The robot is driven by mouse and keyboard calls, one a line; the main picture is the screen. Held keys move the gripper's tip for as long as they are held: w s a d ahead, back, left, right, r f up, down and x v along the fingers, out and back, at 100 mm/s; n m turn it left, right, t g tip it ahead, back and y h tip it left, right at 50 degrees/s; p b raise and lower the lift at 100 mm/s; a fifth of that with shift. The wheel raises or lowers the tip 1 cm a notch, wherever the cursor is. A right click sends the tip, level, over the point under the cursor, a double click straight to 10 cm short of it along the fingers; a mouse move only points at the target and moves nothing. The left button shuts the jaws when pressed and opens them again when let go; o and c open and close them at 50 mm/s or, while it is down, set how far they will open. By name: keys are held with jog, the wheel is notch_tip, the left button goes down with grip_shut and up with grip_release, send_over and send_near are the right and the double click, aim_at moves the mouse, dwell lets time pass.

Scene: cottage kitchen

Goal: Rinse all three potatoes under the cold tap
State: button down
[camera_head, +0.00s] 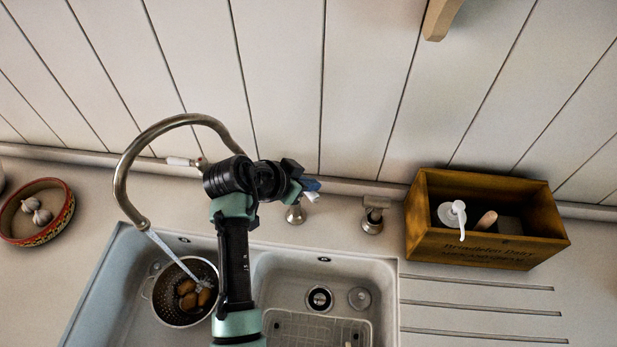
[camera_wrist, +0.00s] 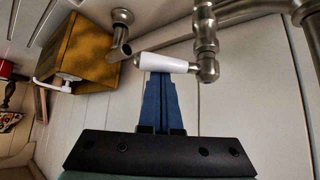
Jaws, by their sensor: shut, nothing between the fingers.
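Several brown potatoes (camera_head: 188,301) lie in a metal colander (camera_head: 160,312) in the left sink basin. A stream of water (camera_head: 172,256) runs from the curved tap spout (camera_head: 121,190) into the colander and reaches the potatoes. My gripper (camera_head: 313,185) is behind the sink, its blue fingers shut and empty. In the wrist view the fingertips (camera_wrist: 160,78) are at a white tap lever (camera_wrist: 165,63); I cannot tell whether they touch it. This lever shows in the head view (camera_head: 312,197) too. Another white lever (camera_head: 178,161) is on the tap's left. My arm hides the tap's base.
A wooden box (camera_head: 480,250) with a white pump bottle (camera_head: 453,217) stands at the right. A metal fitting (camera_head: 373,216) is between it and my gripper. The right basin (camera_head: 290,290) holds a wire rack (camera_head: 315,330). A bowl of garlic (camera_head: 62,222) sits at the left.

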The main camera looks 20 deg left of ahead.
jog(key=b+v, duration=0.3)
jog(key=v, duration=1)
